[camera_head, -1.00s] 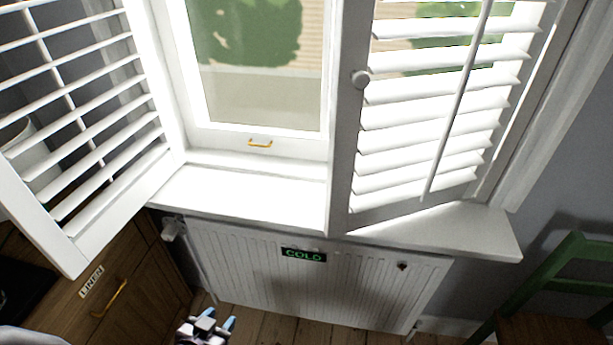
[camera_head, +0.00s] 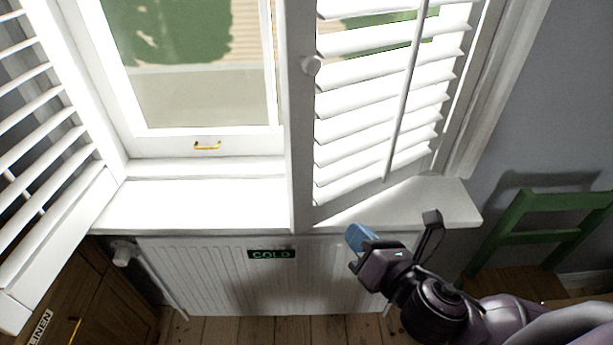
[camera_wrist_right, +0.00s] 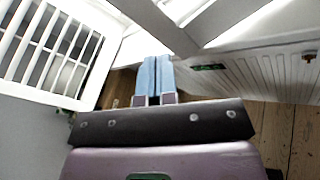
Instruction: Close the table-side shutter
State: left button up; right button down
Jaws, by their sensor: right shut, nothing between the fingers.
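Two white louvred shutters flank the window. I cannot tell for sure which is the table-side one. My right gripper (camera_head: 357,238) is shut and empty, its blue fingertips in front of the sill, below the right shutter's bottom edge and seemingly apart from it. My left gripper is out of view.
A white radiator (camera_head: 200,280) with a COLD sign (camera_head: 271,254) is under the white sill (camera_head: 190,205). A wooden cabinet (camera_head: 115,305) labelled LINEN stands at lower left. A green chair (camera_head: 530,237) stands at right. The window (camera_head: 190,95) has a yellow handle.

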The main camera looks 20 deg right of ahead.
notch_tip(320, 180, up, 4)
jog(key=s+n+t, duration=0.1)
jog(key=s+n, duration=0.1)
jog(key=n, duration=0.5)
jog(key=b, duration=0.3)
send_near(308, 170)
jog(key=shift+y, duration=0.3)
jog(key=x, duration=0.7)
jog(key=shift+w+d+f, duration=0.1)
jog(key=shift+w+f, duration=0.05)
jog(key=shift+w, duration=0.15)
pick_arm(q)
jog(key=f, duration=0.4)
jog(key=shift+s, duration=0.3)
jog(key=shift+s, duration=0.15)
